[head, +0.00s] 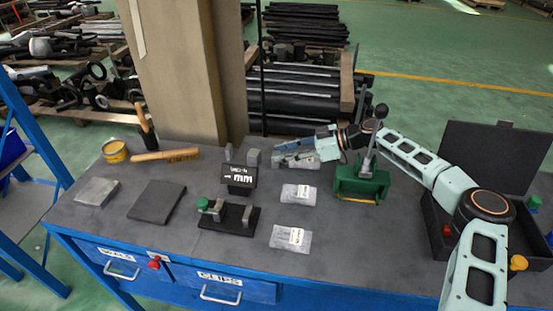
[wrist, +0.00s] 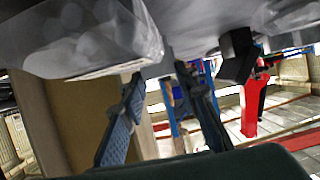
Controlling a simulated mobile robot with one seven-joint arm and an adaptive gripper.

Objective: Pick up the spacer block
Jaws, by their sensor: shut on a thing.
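My gripper (head: 279,155) reaches in from the right, low over the back middle of the table. It is shut on a small grey block at its fingertips, which I take to be the spacer block (head: 271,171); the fingers hide much of it. In the wrist view my two dark fingers (wrist: 158,76) stand apart, with a grey surface at their tips; the block's outline is hard to make out there. Another grey block (head: 253,157) stands just left of the fingertips.
A black sign (head: 239,174) and a clamp fixture (head: 229,217) stand left of my gripper. Clear bags (head: 299,194) lie in front of it. A green vise (head: 360,183) stands under my arm, and an open black case (head: 436,232) is at right. A pillar (head: 175,70) rises behind.

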